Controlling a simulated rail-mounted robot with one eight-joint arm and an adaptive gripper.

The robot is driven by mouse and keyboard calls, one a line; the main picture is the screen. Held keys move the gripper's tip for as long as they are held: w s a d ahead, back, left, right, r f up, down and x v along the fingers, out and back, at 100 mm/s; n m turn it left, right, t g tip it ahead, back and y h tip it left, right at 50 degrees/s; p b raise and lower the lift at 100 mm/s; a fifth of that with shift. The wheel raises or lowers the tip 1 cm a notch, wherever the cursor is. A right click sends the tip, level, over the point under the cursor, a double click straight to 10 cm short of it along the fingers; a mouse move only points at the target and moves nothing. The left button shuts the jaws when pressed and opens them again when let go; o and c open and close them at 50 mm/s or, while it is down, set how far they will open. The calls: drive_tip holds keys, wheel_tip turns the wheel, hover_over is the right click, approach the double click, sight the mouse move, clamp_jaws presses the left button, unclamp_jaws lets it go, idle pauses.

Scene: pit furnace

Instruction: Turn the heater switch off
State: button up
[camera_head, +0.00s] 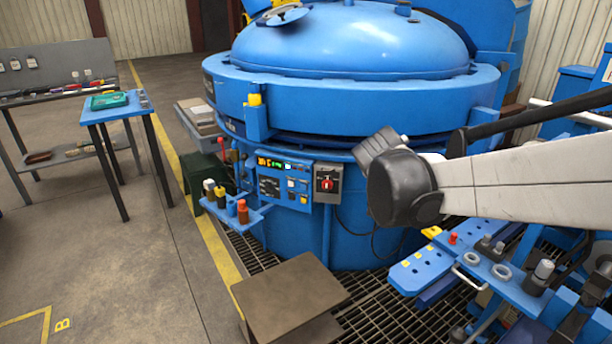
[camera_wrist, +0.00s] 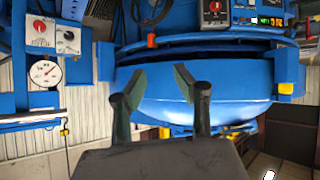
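A grey switch box with a red knob (camera_head: 327,183) is on the front of the blue pit furnace (camera_head: 345,115), right of a panel with lit displays. It also shows at the top edge of the wrist view (camera_wrist: 214,9), partly cut off. No readable label confirms it as the heater switch. My gripper (camera_wrist: 160,78) is open and empty, its two dark fingers spread apart. In the head view my arm's dark end is right of the box and higher in the picture; the fingers cannot be made out there. The gripper is apart from the box.
The control panel (camera_head: 284,182) is beside the box. A small blue shelf (camera_head: 225,212) with bottles juts out lower left. A brown block (camera_head: 290,295) stands in front on the grating. A blue rack (camera_head: 485,265) is at lower right. The wrist view also shows another red-knobbed box (camera_wrist: 40,30) and a gauge (camera_wrist: 46,73).

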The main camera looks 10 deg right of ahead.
sight(326, 188)
drive_tip(key=w+a+f+m+t+h+b, duration=0.1)
drive_tip(key=w+a+f+t+b, duration=0.15)
drive_tip(key=w+f, duration=0.6)
drive_tip(key=w+a+f+t+h+b, duration=0.1)
drive_tip(key=w+f+b, duration=0.3)
drive_tip(key=w, duration=0.8)
drive_tip(key=w+a+f+t+y+b, duration=0.1)
drive_tip(key=w+a+f, duration=0.15)
drive_tip(key=f, duration=0.45)
drive_tip(key=w+a+f+t+b, duration=0.1)
drive_tip(key=w+a+f, duration=0.1)
drive_tip(key=w+f, duration=0.35)
drive_tip(key=w+a+f+t+y+b, duration=0.1)
drive_tip(key=w+a+f+t, duration=0.1)
drive_tip(key=f, duration=0.6)
drive_tip(key=shift+n+g, duration=0.25)
drive_tip(key=shift+n, duration=0.15)
drive_tip(key=b+x, duration=0.1)
drive_tip(key=x, duration=0.2)
drive_tip(key=b+x, duration=0.1)
drive_tip(key=x, duration=0.3)
drive_tip(key=b+x, duration=0.1)
drive_tip(key=x, duration=0.3)
drive_tip(key=shift+w+d, duration=0.15)
drive_tip(key=shift+d, duration=0.25)
drive_tip(key=shift+b+x, duration=0.3)
drive_tip(key=shift+x, duration=0.6)
drive_tip(key=shift+r, duration=0.1)
clamp_jaws()
